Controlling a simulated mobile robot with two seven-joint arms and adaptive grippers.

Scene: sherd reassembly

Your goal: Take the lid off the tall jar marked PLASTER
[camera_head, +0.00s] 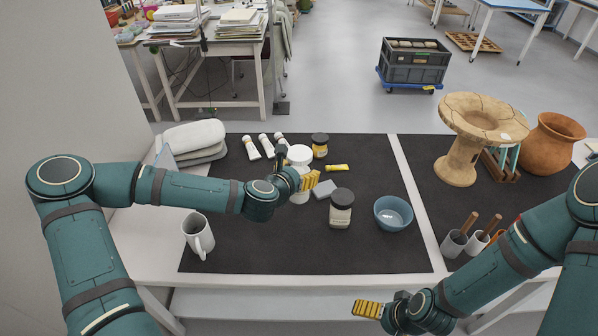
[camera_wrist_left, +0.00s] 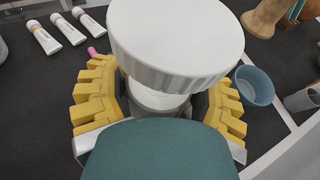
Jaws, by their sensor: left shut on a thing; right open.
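A tall jar with a broad white ribbed lid (camera_head: 299,154) stands on the dark mat; the lid also fills the top middle of the left wrist view (camera_wrist_left: 176,40). My left gripper (camera_head: 308,181) is shut on this jar, its yellow fingers (camera_wrist_left: 160,98) on both sides of the body just below the lid. The lid sits on the jar. The jar's label is hidden, so I cannot read whether it says PLASTER. My right gripper (camera_head: 367,308) is open and empty in front of the table's front edge.
A dark-lidded jar (camera_head: 341,208), a grey block (camera_head: 326,189) and a blue bowl (camera_head: 393,213) lie to the right. A yellow-labelled jar (camera_head: 320,145) and white tubes (camera_head: 266,146) are behind. A mug (camera_head: 198,236) stands front left. The front mat is clear.

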